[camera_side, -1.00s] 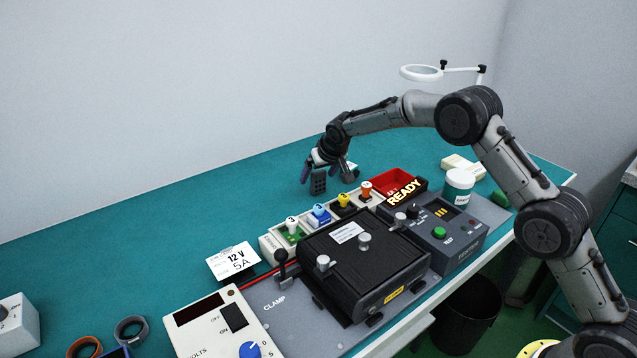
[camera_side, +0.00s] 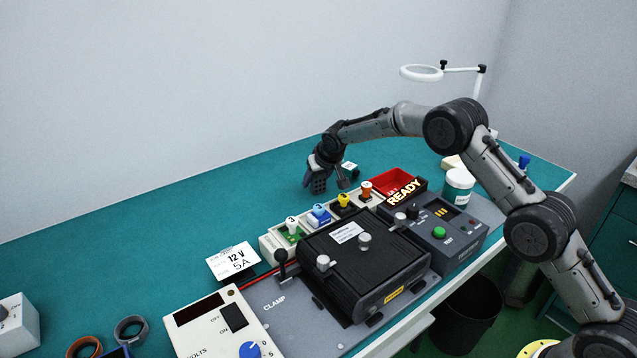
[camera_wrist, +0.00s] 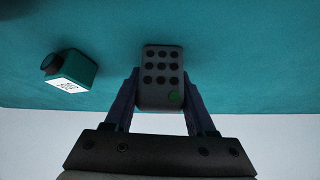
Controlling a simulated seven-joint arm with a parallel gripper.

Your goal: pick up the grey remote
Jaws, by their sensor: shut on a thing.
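In the side view the remote (camera_side: 319,185) stands upright below my gripper (camera_side: 326,180) near the back of the teal bench. I cannot tell whether its lower end touches the bench.
The back left bench is clear.

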